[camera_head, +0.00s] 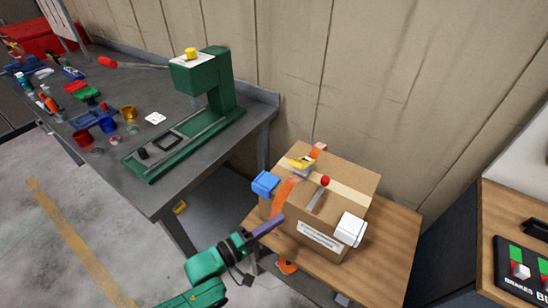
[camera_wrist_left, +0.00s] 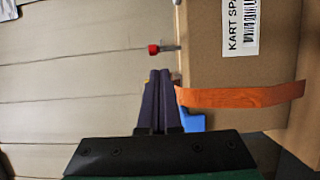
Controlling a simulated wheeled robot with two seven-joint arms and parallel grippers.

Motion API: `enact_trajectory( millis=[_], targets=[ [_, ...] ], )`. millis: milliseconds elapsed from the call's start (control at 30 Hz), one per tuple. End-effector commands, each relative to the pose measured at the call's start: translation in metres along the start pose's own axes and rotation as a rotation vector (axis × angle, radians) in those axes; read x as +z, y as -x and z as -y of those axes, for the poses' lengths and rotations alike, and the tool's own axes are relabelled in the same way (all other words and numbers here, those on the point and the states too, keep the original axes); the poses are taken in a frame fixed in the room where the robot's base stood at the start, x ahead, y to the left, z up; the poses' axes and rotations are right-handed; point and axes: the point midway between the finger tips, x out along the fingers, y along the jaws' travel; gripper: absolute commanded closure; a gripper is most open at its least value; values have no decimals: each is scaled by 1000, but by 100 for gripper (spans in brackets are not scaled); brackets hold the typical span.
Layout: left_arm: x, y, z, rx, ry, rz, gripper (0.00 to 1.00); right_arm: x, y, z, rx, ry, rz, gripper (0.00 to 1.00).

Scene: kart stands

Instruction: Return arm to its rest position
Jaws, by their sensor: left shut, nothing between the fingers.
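My left arm comes in from the bottom of the head view, green with a dark purple gripper (camera_head: 268,227). The gripper is shut and empty, in front of the left front side of a cardboard box (camera_head: 290,222). In the left wrist view the shut fingers (camera_wrist_left: 159,75) point toward the box (camera_wrist_left: 220,60), whose label and orange strap (camera_wrist_left: 240,96) show. I cannot tell whether the fingertips touch the box. My right gripper is in neither view.
The box stands on a wooden table (camera_head: 395,250). A grey workbench (camera_head: 150,200) with a green press (camera_head: 222,85) stands left. A dark cabinet (camera_head: 445,230) stands right.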

Motion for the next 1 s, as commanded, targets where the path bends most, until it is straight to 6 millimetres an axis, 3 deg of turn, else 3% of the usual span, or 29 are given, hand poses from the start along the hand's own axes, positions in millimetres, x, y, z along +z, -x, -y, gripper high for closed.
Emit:
enact_trajectory(
  millis=[167, 267, 367, 400, 533, 667, 800, 900, 1000],
  targets=[
    [-5, 1, 6, -15, -24, -13, 100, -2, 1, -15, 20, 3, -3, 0],
    [-30, 9, 40, -107, -158, -80, 100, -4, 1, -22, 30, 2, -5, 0],
    [-70, 38, 106, -314, -381, -167, 100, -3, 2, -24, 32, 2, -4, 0],
    [-83, 58, 137, -421, -468, -187, 100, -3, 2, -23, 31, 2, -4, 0],
    [-97, 137, 232, -772, -672, -159, 100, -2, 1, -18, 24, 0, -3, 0],
    [-66, 227, 312, -1084, -764, -3, 100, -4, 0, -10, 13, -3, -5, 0],
    [6, 319, 372, -1323, -771, 264, 100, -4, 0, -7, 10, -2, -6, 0],
    [59, 366, 392, -1408, -747, 443, 100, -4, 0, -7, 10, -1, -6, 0],
    [92, 391, 400, -1439, -729, 554, 100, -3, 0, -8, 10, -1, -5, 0]
  ],
)
